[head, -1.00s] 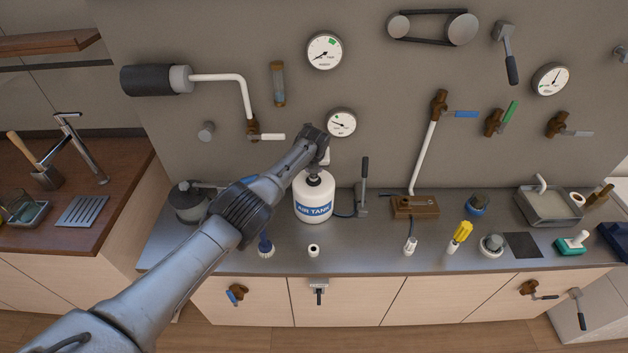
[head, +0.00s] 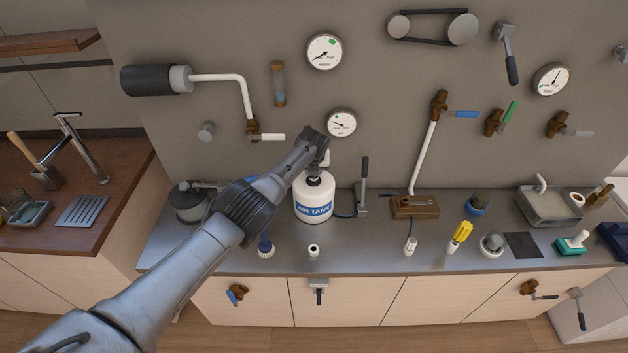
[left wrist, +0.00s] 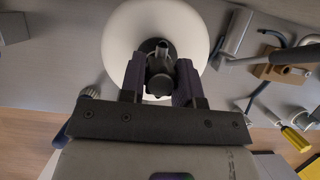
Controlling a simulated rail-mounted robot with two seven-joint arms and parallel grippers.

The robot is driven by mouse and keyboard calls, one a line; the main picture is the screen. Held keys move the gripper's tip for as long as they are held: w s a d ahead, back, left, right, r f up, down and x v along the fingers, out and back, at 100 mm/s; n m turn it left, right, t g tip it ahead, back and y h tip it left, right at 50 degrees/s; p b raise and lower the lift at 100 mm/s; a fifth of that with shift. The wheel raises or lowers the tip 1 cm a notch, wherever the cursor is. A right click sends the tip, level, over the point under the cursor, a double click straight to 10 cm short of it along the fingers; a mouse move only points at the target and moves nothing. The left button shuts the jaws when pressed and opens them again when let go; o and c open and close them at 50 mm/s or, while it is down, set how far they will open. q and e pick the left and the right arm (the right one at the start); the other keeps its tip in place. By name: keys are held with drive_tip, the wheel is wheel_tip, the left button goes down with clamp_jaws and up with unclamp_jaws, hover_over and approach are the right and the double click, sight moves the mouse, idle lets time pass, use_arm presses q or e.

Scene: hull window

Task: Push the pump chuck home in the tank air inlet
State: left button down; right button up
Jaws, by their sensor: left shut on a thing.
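The white air tank (head: 314,211) with a blue label stands upright on the steel counter. Its dark top fitting (head: 314,177) is just below my left gripper (head: 322,155). In the left wrist view, my left gripper (left wrist: 160,82) is shut on a dark grey round piece, which I take as the pump chuck (left wrist: 159,86). The chuck is over the dark ring of the air inlet (left wrist: 148,46) on the tank's white dome (left wrist: 120,40). A short metal stub points away from it. How deep the chuck sits is hidden. My right gripper is not in view.
A hand pump with an upright lever (head: 364,180) stands right of the tank, close to it. A grey pot (head: 189,205) is at the left. A small white cylinder (head: 313,250) stands in front. A round gauge (head: 341,123) is on the wall behind.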

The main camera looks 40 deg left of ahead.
use_arm(q)
unclamp_jaws()
idle(0.8)
